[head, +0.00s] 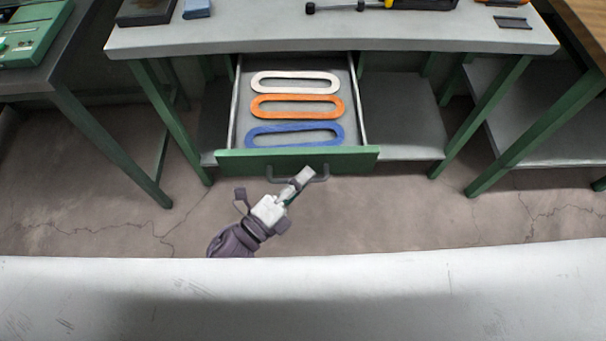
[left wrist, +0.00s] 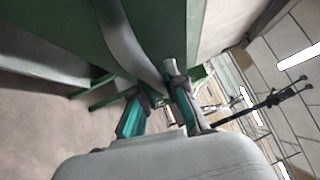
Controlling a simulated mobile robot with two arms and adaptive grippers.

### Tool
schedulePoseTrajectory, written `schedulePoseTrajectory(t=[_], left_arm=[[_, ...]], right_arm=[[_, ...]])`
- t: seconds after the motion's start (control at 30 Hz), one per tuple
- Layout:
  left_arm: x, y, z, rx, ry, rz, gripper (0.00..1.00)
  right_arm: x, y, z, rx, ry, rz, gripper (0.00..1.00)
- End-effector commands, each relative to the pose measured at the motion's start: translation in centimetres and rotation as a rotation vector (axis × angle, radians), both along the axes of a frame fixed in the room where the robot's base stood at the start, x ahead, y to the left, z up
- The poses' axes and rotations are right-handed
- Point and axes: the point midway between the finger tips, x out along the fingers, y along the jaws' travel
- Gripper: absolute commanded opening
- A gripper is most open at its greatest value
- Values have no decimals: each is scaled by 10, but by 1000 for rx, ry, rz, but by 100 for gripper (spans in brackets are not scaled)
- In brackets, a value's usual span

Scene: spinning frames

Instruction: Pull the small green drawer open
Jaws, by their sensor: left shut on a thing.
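The small green drawer (head: 230,163) is pulled out from under the grey workbench (head: 330,38), and its inside shows. Its dark bar handle (head: 323,175) is on the green front. In the left wrist view the green drawer front (left wrist: 155,25) fills the top, and the curved grey handle (left wrist: 128,48) runs down between the fingers of my left gripper (left wrist: 155,98). My right gripper is in neither view.
The drawer holds a white (head: 295,76), an orange (head: 297,98) and a blue loop-shaped frame (head: 295,128). Green bench legs (head: 172,125) stand on both sides. A pale grey surface (head: 300,295) crosses the bottom of the head view. Cracked floor (head: 400,210) lies clear between.

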Motion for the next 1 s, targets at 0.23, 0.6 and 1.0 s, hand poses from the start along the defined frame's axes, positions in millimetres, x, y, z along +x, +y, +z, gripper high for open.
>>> schedulePoseTrajectory(t=[0.23,0.6,1.0], left_arm=[[0,0,-1,2,2,0,19],[0,0,0,1,1,0,37],[-40,40,-9,3,5,1,37]], right_arm=[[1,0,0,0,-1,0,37],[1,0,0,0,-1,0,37],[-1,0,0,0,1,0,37]])
